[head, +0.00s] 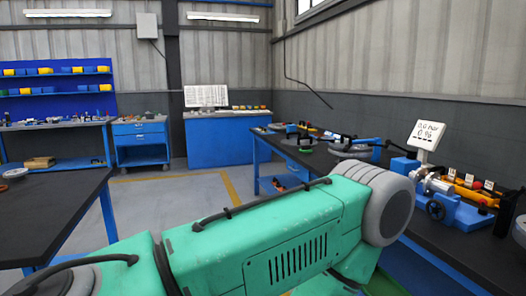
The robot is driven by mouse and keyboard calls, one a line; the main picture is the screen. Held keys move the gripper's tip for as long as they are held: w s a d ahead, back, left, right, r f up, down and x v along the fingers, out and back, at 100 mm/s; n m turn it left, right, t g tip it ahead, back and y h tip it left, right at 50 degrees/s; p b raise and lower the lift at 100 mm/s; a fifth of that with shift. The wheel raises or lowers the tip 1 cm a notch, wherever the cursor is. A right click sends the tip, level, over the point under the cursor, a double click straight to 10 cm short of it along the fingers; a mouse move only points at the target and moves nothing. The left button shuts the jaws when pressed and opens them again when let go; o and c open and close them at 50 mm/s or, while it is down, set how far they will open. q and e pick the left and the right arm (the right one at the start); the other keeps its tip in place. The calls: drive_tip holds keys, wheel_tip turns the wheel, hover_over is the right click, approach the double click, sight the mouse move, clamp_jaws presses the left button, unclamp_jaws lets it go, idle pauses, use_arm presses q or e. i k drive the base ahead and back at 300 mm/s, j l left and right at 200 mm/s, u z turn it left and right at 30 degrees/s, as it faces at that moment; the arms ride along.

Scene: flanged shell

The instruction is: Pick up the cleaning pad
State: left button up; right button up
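I cannot make out a cleaning pad for certain. Neither of my grippers shows. A large teal and grey arm link of mine fills the lower middle and hides part of the floor and the near side of the right bench.
The left table (52,207) has a mostly bare dark top. The right bench (446,236) carries round grey parts (352,145), a blue vise-like fixture (455,208), a white display (426,134) and orange tools (470,192). Open floor (165,205) lies between them.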

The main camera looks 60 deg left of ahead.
sight(306, 149)
drive_tip(key=u, duration=1.55)
drive_tip(key=i+j+u, duration=0.15)
drive_tip(key=i, duration=0.15)
drive_tip(key=i+u, duration=0.15)
drive_tip(key=i, duration=0.2)
drive_tip(key=i+j+u, duration=0.1)
drive_tip(key=i+u, duration=0.15)
drive_tip(key=i, duration=1.75)
drive_tip(key=i+j+z, duration=0.15)
drive_tip(key=i+z, duration=0.35)
drive_tip(key=i+j+z, duration=0.35)
drive_tip(key=i+z, duration=0.15)
drive_tip(key=i+j+z, duration=0.5)
